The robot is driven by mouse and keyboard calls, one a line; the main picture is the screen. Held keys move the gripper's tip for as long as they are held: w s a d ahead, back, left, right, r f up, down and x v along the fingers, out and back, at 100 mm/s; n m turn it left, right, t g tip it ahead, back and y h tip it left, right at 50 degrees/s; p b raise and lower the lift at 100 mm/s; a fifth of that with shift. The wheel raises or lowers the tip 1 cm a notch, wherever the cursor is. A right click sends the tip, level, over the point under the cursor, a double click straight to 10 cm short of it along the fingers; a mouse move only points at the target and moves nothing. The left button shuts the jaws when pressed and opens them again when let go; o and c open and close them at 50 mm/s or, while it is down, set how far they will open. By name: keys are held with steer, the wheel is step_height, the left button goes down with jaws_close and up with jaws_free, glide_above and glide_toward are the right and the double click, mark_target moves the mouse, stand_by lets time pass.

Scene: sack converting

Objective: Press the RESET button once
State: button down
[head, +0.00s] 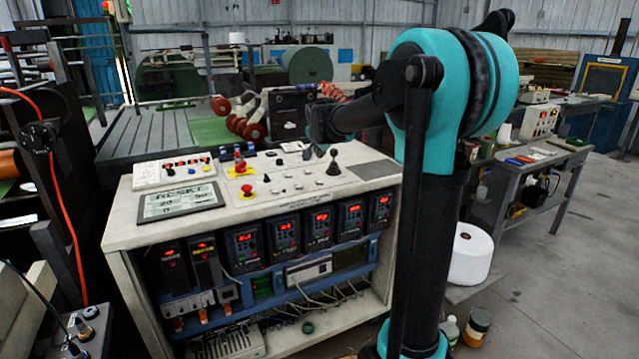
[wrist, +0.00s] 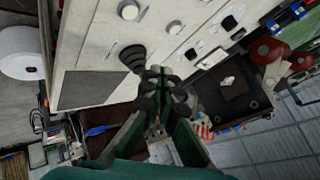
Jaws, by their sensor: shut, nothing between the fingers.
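The console (head: 250,207) has a sloping light top with buttons and knobs. A tablet-like display (head: 180,202) on its left shows text that seems to read RESET. I cannot tell which button is RESET; the small labels are unreadable.
The black joystick (head: 333,164) stands up from the console top. A dark vent plate (head: 374,170) lies to its right. Red rollers (head: 254,131) stand behind the console. A white roll (head: 471,254) is at the right. Open floor (head: 560,290) lies at the far right.

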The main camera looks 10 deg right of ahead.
mark_target(320, 183)
steer(key=shift+f, duration=3.65)
steer(key=shift+f, duration=0.4)
steer(key=shift+f, duration=0.45)
steer(key=shift+r, duration=0.85)
steer(key=shift+r, duration=0.1)
steer(key=shift+r, duration=2.45)
steer(key=shift+s+f, duration=0.1)
